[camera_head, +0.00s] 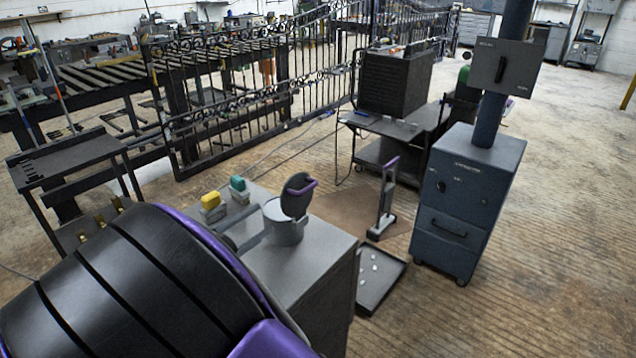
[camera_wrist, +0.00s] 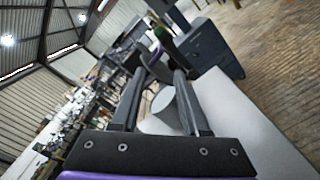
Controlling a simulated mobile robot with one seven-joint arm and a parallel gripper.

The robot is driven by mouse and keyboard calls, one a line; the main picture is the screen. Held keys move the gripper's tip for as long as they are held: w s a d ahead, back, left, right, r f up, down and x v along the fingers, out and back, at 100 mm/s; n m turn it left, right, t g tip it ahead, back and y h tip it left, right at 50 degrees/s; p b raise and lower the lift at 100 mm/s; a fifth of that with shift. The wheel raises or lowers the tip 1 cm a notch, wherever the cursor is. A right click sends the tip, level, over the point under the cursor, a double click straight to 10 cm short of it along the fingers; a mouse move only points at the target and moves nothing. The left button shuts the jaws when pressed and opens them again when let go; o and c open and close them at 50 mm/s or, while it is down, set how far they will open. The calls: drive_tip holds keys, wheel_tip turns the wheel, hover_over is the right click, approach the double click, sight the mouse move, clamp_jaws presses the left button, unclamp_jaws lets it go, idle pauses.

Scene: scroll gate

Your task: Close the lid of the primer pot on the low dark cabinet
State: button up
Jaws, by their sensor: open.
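In the wrist view, the pot (camera_wrist: 164,106) shows between the spread fingers of my gripper (camera_wrist: 162,76), with the lid (camera_wrist: 157,66) beyond, partly hidden. Nothing is held.
A yellow-topped block (camera_head: 211,201) and a green-topped block (camera_head: 238,185) stand on the cabinet behind my gripper. A floor tray (camera_head: 380,285) and a purple-handled stand (camera_head: 384,205) are right of the cabinet. A blue-grey wheeled cabinet (camera_head: 466,205) stands farther right. Cabinet top right of the pot is bare.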

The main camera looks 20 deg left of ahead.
sight(308, 187)
drive_tip(key=x, duration=1.4)
drive_tip(key=shift+w+d, duration=0.15)
drive_tip(key=shift+w, duration=0.2)
clamp_jaws()
drive_tip(key=shift+s+f, duration=0.15)
drive_tip(key=shift+f, duration=0.1)
idle(0.4)
